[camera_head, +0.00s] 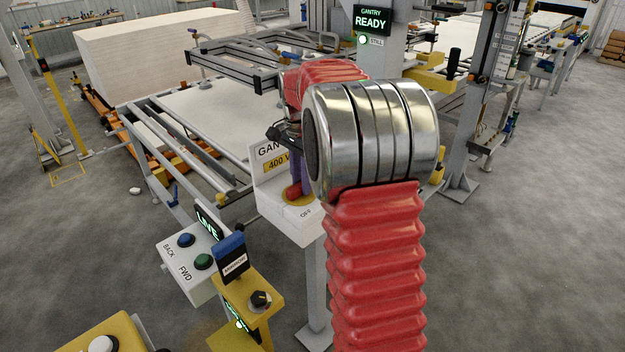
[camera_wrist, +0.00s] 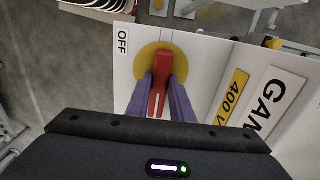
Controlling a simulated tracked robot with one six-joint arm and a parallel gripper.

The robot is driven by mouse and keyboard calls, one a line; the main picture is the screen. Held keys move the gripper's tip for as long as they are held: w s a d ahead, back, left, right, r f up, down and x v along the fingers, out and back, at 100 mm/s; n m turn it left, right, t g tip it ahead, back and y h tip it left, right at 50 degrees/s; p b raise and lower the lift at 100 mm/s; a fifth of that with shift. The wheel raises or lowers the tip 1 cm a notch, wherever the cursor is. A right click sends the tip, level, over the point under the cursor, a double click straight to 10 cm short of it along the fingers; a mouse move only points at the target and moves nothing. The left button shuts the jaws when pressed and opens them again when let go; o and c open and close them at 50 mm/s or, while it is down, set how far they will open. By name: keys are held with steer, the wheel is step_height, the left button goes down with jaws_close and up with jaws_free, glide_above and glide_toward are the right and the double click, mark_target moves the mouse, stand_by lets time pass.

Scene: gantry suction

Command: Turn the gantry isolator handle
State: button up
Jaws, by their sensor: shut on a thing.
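The isolator is a white box (camera_head: 272,205) on a grey post, with a "GANTRY 400 V" sign partly hidden behind my arm. Its red handle (camera_wrist: 160,84) sits on a round yellow plate (camera_wrist: 180,62) in the wrist view. A white line runs along the handle's near end. My gripper (camera_wrist: 162,80) has its purple fingers on both sides of the handle and is shut on it. The "OFF" label (camera_wrist: 123,41) is left of the handle's far end. In the head view the red handle (camera_head: 293,193) shows low beside the fingers, above the "OFF" mark (camera_head: 306,213).
A white BACK/FWD button box (camera_head: 185,262) and a yellow post (camera_head: 245,300) with a black knob stand left of the isolator. A roller table (camera_head: 170,165) lies behind. A screen (camera_head: 370,22) reads "GANTRY READY". Grey floor is clear at right.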

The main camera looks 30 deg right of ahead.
steer(key=shift+s, duration=0.1)
jaws_close()
steer(key=shift+s+d, duration=0.2)
steer(key=shift+d, duration=0.3)
steer(key=shift+a, duration=0.25)
steer(key=shift+w+a, duration=0.1)
